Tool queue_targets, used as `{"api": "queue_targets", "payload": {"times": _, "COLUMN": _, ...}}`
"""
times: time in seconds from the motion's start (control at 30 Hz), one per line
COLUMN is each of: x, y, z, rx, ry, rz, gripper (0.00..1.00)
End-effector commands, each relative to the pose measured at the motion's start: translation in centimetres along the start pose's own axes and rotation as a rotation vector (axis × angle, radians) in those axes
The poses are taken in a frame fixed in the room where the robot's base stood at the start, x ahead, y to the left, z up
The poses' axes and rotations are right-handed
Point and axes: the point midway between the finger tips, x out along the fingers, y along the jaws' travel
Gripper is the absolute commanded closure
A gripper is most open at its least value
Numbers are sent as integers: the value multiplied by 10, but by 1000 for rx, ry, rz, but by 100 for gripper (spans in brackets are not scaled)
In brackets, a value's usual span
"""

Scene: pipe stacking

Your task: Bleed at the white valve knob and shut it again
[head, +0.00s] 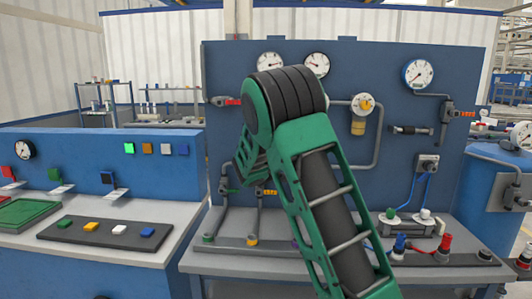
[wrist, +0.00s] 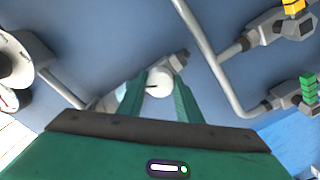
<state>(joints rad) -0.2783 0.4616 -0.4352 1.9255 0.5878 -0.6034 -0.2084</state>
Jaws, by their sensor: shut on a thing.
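The white valve knob (wrist: 160,78) shows in the wrist view as a pale round cap with a short dark mark on its face. It sits on a grey valve body on the blue panel. The two green fingers of my gripper (wrist: 157,88) stand on either side of it and are shut on it. In the head view my green and black arm covers the middle of the panel, and both the knob and my gripper are hidden behind it.
The blue panel (head: 400,150) carries gauges (head: 418,73), grey pipes and other valves, including an orange-handled one (wrist: 293,6) and a green-handled one (wrist: 309,90). A bench (head: 210,263) with fittings runs below. A button console (head: 105,235) stands at left.

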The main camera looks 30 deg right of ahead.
Motion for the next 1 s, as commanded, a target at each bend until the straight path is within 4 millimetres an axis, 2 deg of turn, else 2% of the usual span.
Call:
{"api": "queue_targets", "payload": {"times": 0.03, "x": -1, "y": -4, "z": -6, "rx": -38, "ry": 10, "rz": -6, "gripper": 91}}
{"api": "queue_targets", "payload": {"times": 0.5, "x": -1, "y": -6, "z": -7, "rx": -404, "ry": 14, "rz": -7, "gripper": 91}}
{"api": "queue_targets", "payload": {"times": 1.0, "x": -1, "y": -8, "z": -7, "rx": -534, "ry": 16, "rz": -9, "gripper": 91}}
